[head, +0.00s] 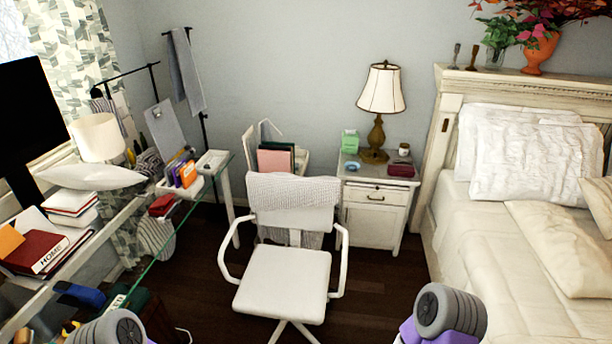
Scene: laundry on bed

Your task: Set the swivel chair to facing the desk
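The white swivel chair (283,284) stands on the dark floor in the middle of the head view. Its backrest, draped with a light knitted cloth (293,190), is on the far side, so the seat's open front points toward me. The glass-topped desk (163,258) runs along the left side, and the chair's left armrest is beside its edge. The chair faces along the desk rather than toward it. Grey and purple links of my arms show at the bottom edge; neither gripper is in view, and nothing of mine touches the chair.
A white nightstand (372,218) with a lamp (381,105) stands behind the chair to the right. A bed (470,250) fills the right side. A bin or rack with folders (275,158) is behind the backrest. Bare dark floor (385,275) lies between chair and bed.

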